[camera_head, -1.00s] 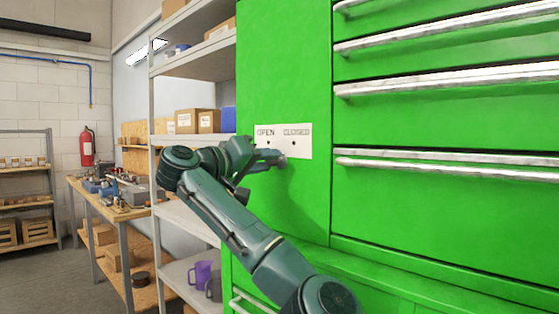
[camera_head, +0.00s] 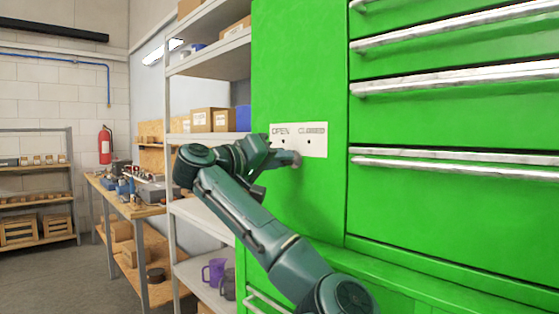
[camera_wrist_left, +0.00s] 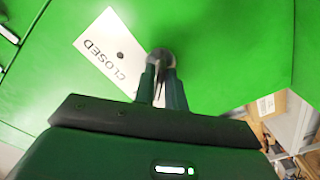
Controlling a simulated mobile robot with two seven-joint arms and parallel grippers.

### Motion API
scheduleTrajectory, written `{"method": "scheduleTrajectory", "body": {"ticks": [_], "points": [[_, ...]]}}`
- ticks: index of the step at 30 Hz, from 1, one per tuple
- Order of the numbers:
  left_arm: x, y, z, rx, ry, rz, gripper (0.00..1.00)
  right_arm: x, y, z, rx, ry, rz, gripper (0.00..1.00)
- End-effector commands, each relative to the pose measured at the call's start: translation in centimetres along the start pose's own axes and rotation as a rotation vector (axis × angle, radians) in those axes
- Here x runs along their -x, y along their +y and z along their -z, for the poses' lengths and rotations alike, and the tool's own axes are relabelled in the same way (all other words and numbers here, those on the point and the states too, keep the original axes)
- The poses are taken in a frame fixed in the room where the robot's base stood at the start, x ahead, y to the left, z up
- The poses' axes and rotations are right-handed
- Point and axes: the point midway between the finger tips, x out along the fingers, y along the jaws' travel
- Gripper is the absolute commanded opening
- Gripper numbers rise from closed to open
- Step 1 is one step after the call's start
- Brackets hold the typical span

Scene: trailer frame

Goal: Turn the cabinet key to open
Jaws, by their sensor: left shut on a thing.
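The green cabinet (camera_head: 300,60) has a white plate (camera_head: 317,148) reading OPEN on the left and CLOSED on the right. In the left wrist view, CLOSED is readable on the plate (camera_wrist_left: 115,38). The key is a small grey rounded piece (camera_head: 296,160) at the plate's lower edge; in the left wrist view the key (camera_wrist_left: 163,53) sits beside the plate's edge. My left gripper (camera_head: 284,161) reaches it from the left, its fingers shut on the key. The fingertips (camera_wrist_left: 160,66) hide part of it. My right gripper is not in view.
Drawers with metal handles (camera_head: 460,80) fill the cabinet's right side. A grey shelf (camera_head: 215,60) with boxes (camera_head: 208,120) and a purple mug (camera_head: 214,270) stands left of the cabinet. A workbench (camera_head: 130,208) is farther left. Floor beside it is open.

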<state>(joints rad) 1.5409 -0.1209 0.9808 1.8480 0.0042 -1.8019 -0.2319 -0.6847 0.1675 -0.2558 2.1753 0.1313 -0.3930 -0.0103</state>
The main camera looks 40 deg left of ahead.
Motion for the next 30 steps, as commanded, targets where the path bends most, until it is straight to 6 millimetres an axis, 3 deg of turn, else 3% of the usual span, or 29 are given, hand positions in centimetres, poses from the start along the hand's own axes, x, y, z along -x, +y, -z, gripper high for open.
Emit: {"method": "scheduleTrajectory", "body": {"ticks": [12,13,18,30], "points": [[-0.06,-0.01,-0.07,0.051,-0.002,-0.001,0.00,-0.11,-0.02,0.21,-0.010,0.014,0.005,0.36],[-0.06,-0.01,-0.07,0.051,-0.002,-0.001,0.14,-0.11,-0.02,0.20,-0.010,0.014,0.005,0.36],[-0.05,-0.01,-0.06,0.050,-0.002,-0.001,0.28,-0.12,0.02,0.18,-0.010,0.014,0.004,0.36],[-0.25,0.03,-0.09,0.049,-0.002,-0.001,0.29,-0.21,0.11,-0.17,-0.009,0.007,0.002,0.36]]}}
